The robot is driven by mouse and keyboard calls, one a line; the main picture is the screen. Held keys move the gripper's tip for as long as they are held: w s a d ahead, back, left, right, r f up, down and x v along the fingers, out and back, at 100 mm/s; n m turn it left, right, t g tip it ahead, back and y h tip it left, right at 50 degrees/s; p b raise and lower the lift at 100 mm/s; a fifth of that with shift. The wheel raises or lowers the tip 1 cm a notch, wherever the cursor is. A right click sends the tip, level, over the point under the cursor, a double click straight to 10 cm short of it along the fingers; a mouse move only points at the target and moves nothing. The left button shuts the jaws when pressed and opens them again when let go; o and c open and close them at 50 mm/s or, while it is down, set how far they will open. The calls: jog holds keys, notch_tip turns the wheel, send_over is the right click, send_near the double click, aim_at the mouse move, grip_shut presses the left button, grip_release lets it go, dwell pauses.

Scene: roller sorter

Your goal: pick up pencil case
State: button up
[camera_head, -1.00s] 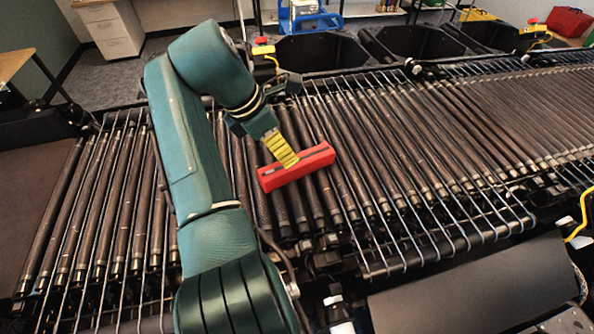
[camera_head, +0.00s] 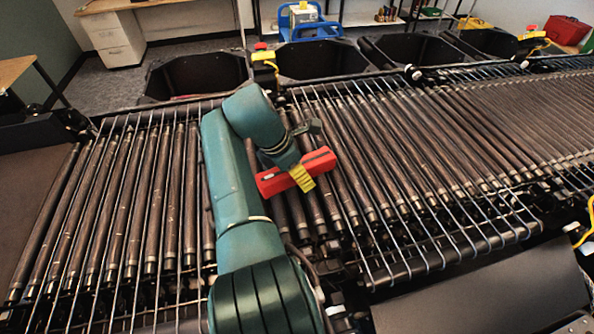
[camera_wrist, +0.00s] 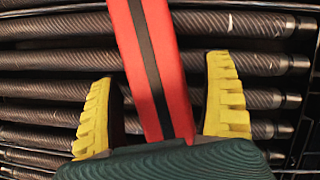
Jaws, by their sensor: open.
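The pencil case (camera_head: 319,161) is a long red box with a dark stripe along its top, lying on the rollers in the head view. In the wrist view the pencil case (camera_wrist: 152,62) runs from the top edge down between my fingers, tilted slightly. My gripper (camera_head: 303,180) is at the case, its yellow fingers covering part of it. In the wrist view my gripper (camera_wrist: 164,100) is open, with one yellow finger on each side of the case. Gaps show between the case and both fingers. The near end of the case is hidden behind the green gripper body.
The roller conveyor (camera_head: 120,200) has thin metal rails over it and is otherwise clear. Several black bins (camera_head: 322,60) stand along its far side. A yellow box with a red button (camera_head: 263,54) sits at the far edge. A dark panel (camera_head: 480,285) lies at the near right.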

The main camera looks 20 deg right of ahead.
jog(key=c, duration=1.4)
jog(key=shift+o, duration=0.2)
jog(key=shift+r, duration=0.1)
jog(key=shift+r, duration=0.55)
notch_tip(320, 180, up, 17)
jog(key=p, duration=1.7)
